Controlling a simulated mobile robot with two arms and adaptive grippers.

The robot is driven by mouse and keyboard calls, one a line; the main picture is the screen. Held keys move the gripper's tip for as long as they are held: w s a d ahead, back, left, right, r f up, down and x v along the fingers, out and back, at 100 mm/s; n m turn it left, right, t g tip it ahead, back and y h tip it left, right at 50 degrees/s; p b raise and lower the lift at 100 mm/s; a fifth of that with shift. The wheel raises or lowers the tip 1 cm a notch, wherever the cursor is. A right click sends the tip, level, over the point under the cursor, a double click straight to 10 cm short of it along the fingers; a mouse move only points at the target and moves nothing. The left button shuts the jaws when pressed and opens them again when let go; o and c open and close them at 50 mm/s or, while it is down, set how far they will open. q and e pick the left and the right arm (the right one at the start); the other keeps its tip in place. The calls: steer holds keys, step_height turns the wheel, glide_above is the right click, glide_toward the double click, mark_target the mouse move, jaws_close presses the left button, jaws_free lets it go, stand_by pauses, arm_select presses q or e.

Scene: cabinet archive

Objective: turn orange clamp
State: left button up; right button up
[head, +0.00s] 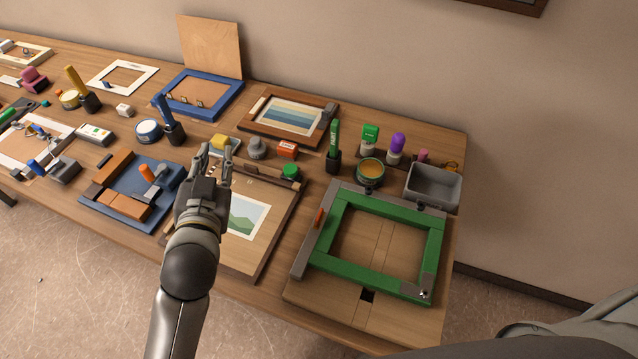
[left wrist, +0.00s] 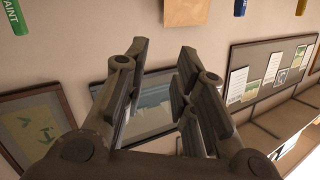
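A small orange handle (head: 320,217) shows on the grey bar at the left side of a green frame (head: 433,245), which lies on a wooden board. Another orange-topped part (head: 147,172) stands on a blue board (head: 105,212) to the left, near brown wooden blocks. I cannot tell from the frames which one is the clamp meant. My left gripper (head: 214,152) is raised over the table between the two and touches neither. In the left wrist view (left wrist: 157,85) its fingers are apart with nothing between them. My right gripper is not in view.
A framed picture board (head: 285,215) with a green knob on it lies behind my left arm. A grey bin (head: 433,187), a tin (head: 370,171) and bottles stand behind the green frame. The long table is crowded; its front edge runs below the boards.

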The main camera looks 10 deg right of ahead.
arm_select(q)
steer(key=s+d+r+m+t+h, duration=0.1)
steer(key=d+r+m+t+h, duration=0.2)
steer(key=d+r+m+h, duration=1.2)
steer(key=s+d+r+m+g+h, duration=0.3)
steer(key=s+d+m+g, duration=0.45)
steer(key=g, duration=0.25)
steer(key=s+d+r+m+g+h, duration=0.3)
steer(key=s+d+m+g, duration=0.3)
steer(key=d+m+g, duration=0.3)
steer(key=s+d+f+m+g+y, duration=0.3)
steer(key=s+f+m+g+y, duration=0.2)
steer(key=s+f+m+g, duration=0.1)
steer(key=m+t+y, duration=0.3)
steer(key=t+y, duration=0.3)
steer(key=y, duration=1.2)
glide_above(319, 214)
step_height(319, 214, down, 18)
steer(key=shift+s+d+f, duration=0.1)
steer(key=shift+d+f, duration=0.05)
steer(key=shift+f+n, duration=0.1)
steer(key=shift+n, duration=0.15)
step_height(319, 214, down, 7)
steer(key=shift+f+b, duration=0.2)
steer(key=shift+b, duration=0.9)
steer(key=shift+r, duration=0.15)
steer(key=shift+f+b, duration=0.4)
steer(key=shift+b, duration=0.2)
